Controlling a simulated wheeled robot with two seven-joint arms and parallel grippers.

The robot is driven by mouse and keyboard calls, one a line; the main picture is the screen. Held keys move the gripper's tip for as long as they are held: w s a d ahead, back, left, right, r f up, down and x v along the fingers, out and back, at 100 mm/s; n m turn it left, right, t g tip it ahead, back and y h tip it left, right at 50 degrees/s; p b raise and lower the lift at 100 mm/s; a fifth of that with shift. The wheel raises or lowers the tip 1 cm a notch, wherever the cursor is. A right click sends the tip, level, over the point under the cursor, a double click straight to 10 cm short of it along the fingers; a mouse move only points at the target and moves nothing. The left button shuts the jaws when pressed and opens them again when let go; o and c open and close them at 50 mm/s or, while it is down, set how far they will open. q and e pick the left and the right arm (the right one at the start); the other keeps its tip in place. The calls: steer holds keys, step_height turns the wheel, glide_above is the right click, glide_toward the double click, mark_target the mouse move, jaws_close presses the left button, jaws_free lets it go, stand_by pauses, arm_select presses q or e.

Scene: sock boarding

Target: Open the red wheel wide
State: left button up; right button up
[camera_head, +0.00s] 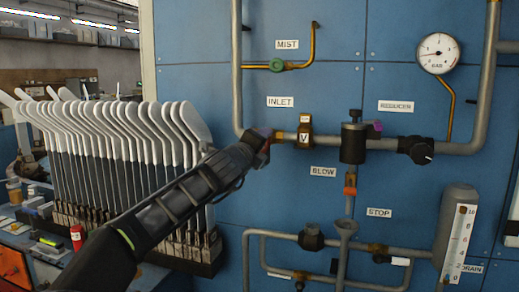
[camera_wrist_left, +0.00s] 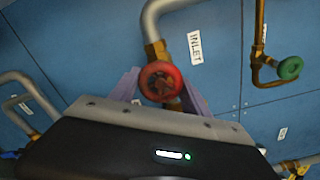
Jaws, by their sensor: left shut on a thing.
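The red wheel (camera_wrist_left: 161,81) sits on a brass valve beside the INLET label (camera_wrist_left: 195,47) in the left wrist view. My left gripper (camera_wrist_left: 158,88) has its purple fingers on either side of the wheel and is shut on it. In the head view my left gripper (camera_head: 264,143) reaches the pipe just below the INLET label (camera_head: 281,102), and my arm and gripper hide most of the wheel. My right gripper is in neither view.
A green wheel (camera_head: 277,65) is on the brass MIST pipe above. A gauge (camera_head: 438,53) and a black reducer knob (camera_head: 421,150) are to the right. A rack of white-topped sock boards (camera_head: 120,140) stands close on the left, behind my arm.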

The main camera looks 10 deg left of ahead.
arm_select(q)
steer(key=shift+f+n+b, duration=0.1)
steer(key=shift+n+b, duration=0.4)
steer(key=shift+n, duration=1.1)
steer(key=o, duration=1.4)
steer(key=s, duration=0.2)
steer(key=s+b, duration=0.1)
steer(key=s, duration=0.4)
steer(key=shift+s+a+b, duration=0.25)
steer(key=shift+s+b, duration=0.1)
steer(key=shift+b, duration=0.05)
